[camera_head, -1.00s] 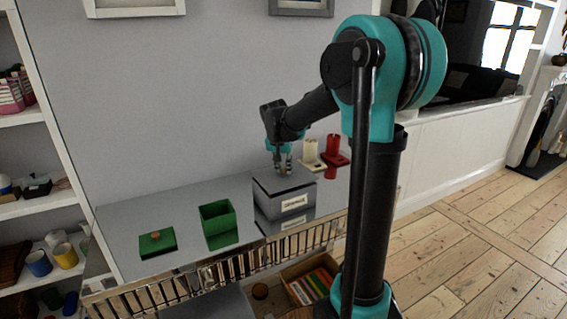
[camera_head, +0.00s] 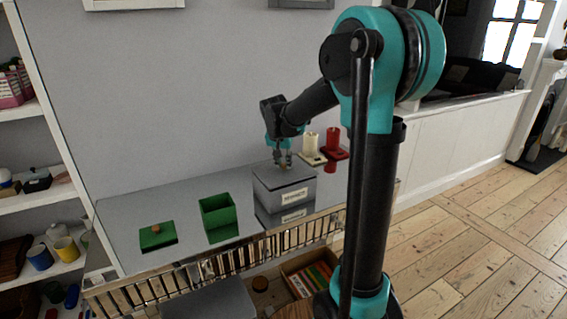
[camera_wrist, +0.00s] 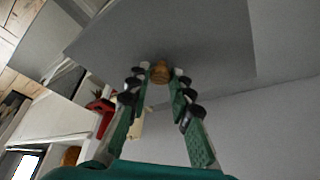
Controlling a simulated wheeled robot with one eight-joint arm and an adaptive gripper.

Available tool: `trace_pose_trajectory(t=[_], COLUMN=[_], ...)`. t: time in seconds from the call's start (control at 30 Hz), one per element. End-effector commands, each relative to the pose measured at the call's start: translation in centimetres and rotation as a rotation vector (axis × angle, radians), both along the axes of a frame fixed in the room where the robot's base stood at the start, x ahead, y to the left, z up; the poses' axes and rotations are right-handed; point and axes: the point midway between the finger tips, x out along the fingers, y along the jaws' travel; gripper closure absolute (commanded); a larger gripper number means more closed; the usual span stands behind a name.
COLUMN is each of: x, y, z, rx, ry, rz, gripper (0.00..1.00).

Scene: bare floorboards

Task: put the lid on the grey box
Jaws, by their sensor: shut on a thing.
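The grey box (camera_head: 285,200) with a white label stands on the counter in the head view. Its flat grey lid (camera_head: 300,176) is at the box's top, and I see no clear gap between them; whether it is fully seated I cannot tell. My gripper (camera_head: 283,161) is right above the lid, pointing down. In the wrist view my gripper (camera_wrist: 160,76) is shut on the lid's wooden knob (camera_wrist: 160,73), one finger on each side. The grey lid (camera_wrist: 215,45) fills the upper middle there and hides the box.
A green open box (camera_head: 217,215) and a green lid with a knob (camera_head: 157,236) sit left on the counter (camera_head: 130,205). A cream candle (camera_head: 308,147) and a red candle (camera_head: 333,146) stand close behind the grey box. Shelves (camera_head: 40,200) are far left.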

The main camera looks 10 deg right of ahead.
Motion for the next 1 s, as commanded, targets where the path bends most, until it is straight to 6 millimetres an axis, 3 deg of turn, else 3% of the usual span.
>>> trace_pose_trajectory(t=[1.0], x=[0.01], y=[-0.01], z=[-0.66], rx=[0.0], ry=[0.0], rz=[0.0], gripper=[1.0])
